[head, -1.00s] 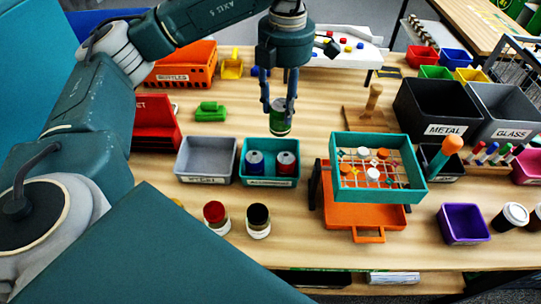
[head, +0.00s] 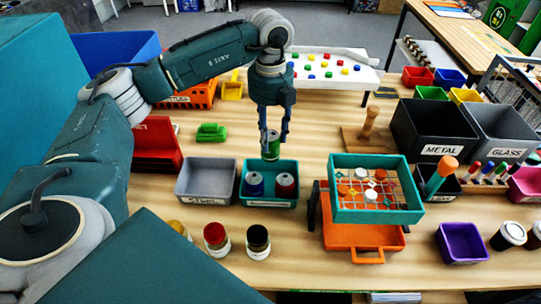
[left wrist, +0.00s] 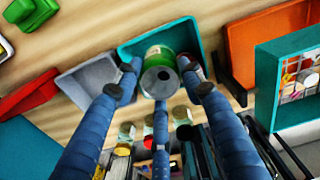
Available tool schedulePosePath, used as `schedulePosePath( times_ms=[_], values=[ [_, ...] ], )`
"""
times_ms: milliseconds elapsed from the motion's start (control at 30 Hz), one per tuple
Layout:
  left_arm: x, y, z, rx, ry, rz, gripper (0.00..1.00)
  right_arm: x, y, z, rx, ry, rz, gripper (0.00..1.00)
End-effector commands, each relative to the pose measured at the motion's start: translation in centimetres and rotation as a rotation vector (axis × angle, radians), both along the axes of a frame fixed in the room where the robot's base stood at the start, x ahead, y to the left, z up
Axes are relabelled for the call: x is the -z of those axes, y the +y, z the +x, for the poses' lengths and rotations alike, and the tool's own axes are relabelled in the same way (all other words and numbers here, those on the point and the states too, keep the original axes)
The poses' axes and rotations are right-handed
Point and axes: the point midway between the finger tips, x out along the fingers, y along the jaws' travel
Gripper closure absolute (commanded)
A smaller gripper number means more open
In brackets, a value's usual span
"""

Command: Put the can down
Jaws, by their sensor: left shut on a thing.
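My left gripper (head: 272,140) is shut on a green can (head: 271,148). It holds the can upright above the back part of a teal bin (head: 270,200). Inside this bin stand a blue can (head: 254,184) and a red can (head: 286,185), side by side near its front. In the left wrist view the green can (left wrist: 162,57) sits between the blue fingers, over the teal bin (left wrist: 192,25), and hides the blue can. My right gripper is not in view.
A grey bin (head: 206,182) stands just left of the teal bin. On its right is an orange stand with a teal sieve tray (head: 376,212). A green block (head: 211,132) lies behind.

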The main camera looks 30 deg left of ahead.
Motion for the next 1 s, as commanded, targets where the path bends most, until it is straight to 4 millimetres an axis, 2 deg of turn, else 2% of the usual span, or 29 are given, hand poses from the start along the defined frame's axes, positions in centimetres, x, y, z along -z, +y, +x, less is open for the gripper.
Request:
schedulePosePath(
  times_ms=[33, 133, 367, 600, 1000],
  values=[
    [1.0, 0.1, -0.2, 0.000, 0.006, 0.000, 0.70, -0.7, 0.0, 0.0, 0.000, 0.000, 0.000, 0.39],
    [3.0, 0.0, -0.1, 0.001, 0.004, 0.000, 0.70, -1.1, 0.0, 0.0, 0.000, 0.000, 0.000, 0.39],
    [5.3, 0.0, -0.1, 0.001, 0.001, 0.000, 0.70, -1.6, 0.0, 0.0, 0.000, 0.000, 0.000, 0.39],
    [8.6, -0.1, -0.1, 0.002, 0.002, -0.001, 0.70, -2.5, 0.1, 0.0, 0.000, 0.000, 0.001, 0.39],
    [9.5, 0.0, 0.0, 0.002, -0.001, -0.001, 0.70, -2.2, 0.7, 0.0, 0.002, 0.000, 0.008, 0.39]
  ],
)
